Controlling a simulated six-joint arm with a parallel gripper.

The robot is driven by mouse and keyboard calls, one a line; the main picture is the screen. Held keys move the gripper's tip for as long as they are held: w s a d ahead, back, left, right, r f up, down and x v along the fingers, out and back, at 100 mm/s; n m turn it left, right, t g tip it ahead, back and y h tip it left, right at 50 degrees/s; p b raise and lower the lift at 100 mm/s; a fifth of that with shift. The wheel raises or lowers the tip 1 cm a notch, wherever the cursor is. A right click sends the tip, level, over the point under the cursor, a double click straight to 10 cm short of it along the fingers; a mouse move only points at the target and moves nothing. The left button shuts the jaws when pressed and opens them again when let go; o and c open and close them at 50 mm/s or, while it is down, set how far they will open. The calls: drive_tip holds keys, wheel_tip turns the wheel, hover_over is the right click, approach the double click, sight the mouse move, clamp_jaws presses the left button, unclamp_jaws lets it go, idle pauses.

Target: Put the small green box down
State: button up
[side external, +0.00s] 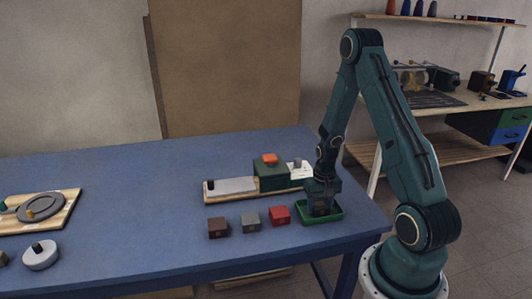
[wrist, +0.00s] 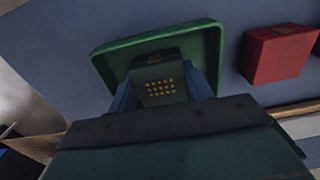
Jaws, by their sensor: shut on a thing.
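My gripper (side external: 321,204) points down over a green tray (side external: 334,216) near the table's right end. In the wrist view, the two blue fingers of my gripper (wrist: 161,90) are shut on the small green box (wrist: 159,83), a dark grey-green block with a grid of yellowish dots. The green tray (wrist: 112,62) lies behind and around the box in that view. I cannot tell whether the box touches the tray floor. In the side view the fingers mostly hide the box.
A red box (side external: 280,215), a grey box (side external: 251,219) and a brown box (side external: 218,228) stand in a row left of the tray. Behind them is a long board (side external: 218,196) with a larger green block (side external: 271,175). The blue table (side external: 130,215) is clear at centre-left.

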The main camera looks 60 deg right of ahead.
sight(320, 204)
drive_tip(key=shift+f, duration=0.15)
drive_tip(key=o, duration=1)
drive_tip(key=shift+c, duration=0.2)
wheel_tip(320, 204, up, 12)
idle(0.5)
drive_tip(key=shift+r, duration=0.2)
idle(0.3)
